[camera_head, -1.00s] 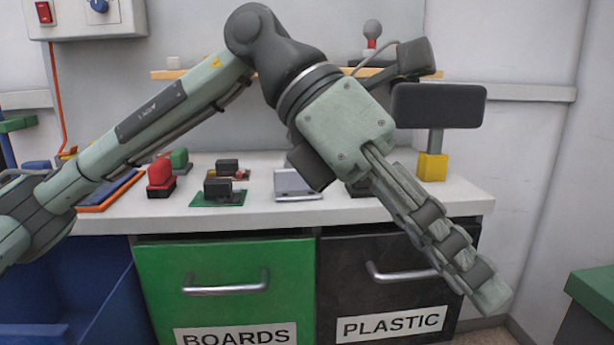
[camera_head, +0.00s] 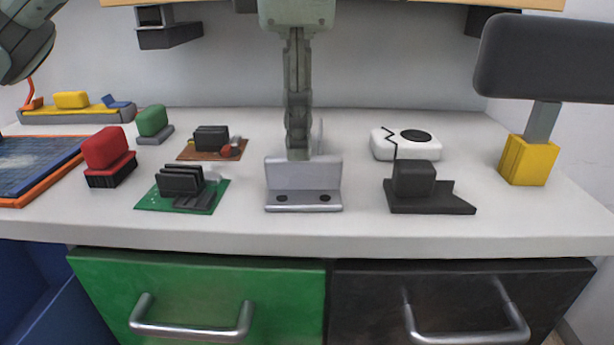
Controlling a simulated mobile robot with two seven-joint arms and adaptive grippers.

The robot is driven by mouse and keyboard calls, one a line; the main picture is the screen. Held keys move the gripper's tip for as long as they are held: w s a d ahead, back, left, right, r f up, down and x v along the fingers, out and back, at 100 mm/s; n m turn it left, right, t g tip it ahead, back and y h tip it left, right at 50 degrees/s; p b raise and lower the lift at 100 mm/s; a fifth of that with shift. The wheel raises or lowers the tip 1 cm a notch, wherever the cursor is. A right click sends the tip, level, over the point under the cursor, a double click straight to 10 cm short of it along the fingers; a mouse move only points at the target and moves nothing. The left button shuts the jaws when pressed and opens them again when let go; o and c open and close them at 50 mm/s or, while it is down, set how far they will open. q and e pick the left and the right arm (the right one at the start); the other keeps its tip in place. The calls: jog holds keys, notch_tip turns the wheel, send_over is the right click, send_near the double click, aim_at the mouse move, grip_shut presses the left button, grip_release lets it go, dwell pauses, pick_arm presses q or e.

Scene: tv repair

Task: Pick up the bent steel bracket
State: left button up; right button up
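The bent steel bracket (camera_head: 303,188) sits on the white workbench, centre. It is light grey, with an upright plate and a front flange with two dark holes. My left gripper (camera_head: 299,156) hangs straight down from the top, right over the bracket. The finger gap and any contact are hidden. My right gripper is not in view.
Left of the bracket are a green circuit board (camera_head: 192,194), a brown board (camera_head: 207,152), and red (camera_head: 107,158) and green (camera_head: 152,123) parts. Right are a dark part (camera_head: 427,190), a cracked white part (camera_head: 403,144) and a yellow-based stand (camera_head: 527,160). A shelf (camera_head: 420,16) crosses above.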

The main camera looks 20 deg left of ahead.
aim_at(304, 178)
pick_arm(q)
jog(key=x, duration=0.5)
jog(key=shift+w+d+f, duration=0.15)
jog(key=shift+d+f, duration=0.1)
jog(key=shift+d, duration=0.05)
grip_shut()
